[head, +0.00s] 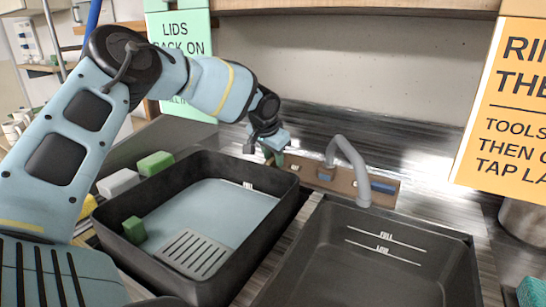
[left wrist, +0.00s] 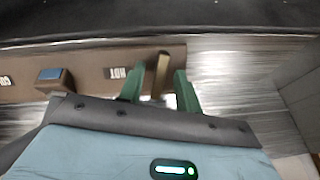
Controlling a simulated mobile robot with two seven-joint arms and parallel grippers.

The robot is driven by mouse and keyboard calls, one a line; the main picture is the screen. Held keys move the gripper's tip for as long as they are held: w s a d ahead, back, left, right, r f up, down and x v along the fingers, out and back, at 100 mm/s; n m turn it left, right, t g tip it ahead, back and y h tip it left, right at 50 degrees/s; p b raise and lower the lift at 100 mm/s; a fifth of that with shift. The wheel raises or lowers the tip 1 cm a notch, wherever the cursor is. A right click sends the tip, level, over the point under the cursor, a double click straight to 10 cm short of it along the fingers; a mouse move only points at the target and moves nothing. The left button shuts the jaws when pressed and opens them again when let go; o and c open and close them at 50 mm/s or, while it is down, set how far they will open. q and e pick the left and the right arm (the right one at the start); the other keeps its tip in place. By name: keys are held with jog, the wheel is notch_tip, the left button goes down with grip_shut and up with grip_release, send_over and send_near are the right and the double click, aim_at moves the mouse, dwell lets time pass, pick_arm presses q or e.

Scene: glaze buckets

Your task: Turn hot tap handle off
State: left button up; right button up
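The tap panel (head: 345,182) is a brown strip behind the sinks, with a grey curved spout (head: 348,155) and a blue cold-side handle (head: 383,186). My left gripper (head: 270,152) is at the panel's left end. In the left wrist view, its two green fingers (left wrist: 160,90) straddle the tan hot handle (left wrist: 161,68), beside an upside-down HOT label (left wrist: 117,73). Narrow gaps show on both sides of the handle, so the gripper looks open around it. In the head view the hot handle is hidden by the gripper. My right gripper is out of view.
A black basin (head: 285,205) with a blue-grey bottom holds a green block (head: 133,230) and a slotted grate (head: 195,252). A dark empty sink (head: 375,270) lies to its right. Coloured blocks sit left of the basin. Orange (head: 508,100) and green (head: 180,40) signs flank the wall.

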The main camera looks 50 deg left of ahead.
pick_arm(q)
jog(key=shift+w+f, duration=0.1)
jog(key=shift+f, duration=0.05)
jog(key=shift+c, duration=0.3)
grip_shut()
